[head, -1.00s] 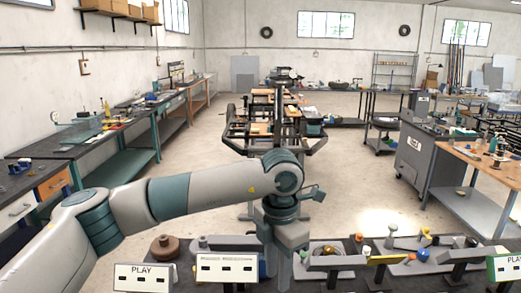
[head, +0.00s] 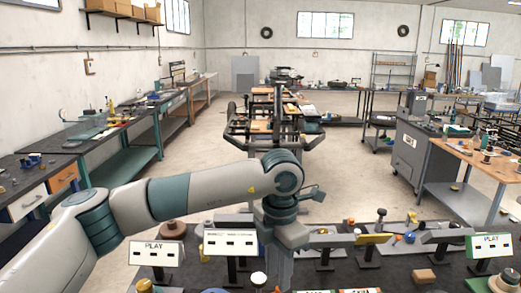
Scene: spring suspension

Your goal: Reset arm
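My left arm comes in from the left and bends down at its wrist. My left gripper (head: 281,262) points down over the near dark table (head: 390,278), in front of the signs and levers there. Its fingers look like one narrow block from here, so whether they are open or shut cannot be told. I see nothing clearly held in it. My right arm and gripper are not in view.
A grey cabinet (head: 419,160) stands at right. Open floor lies beyond.

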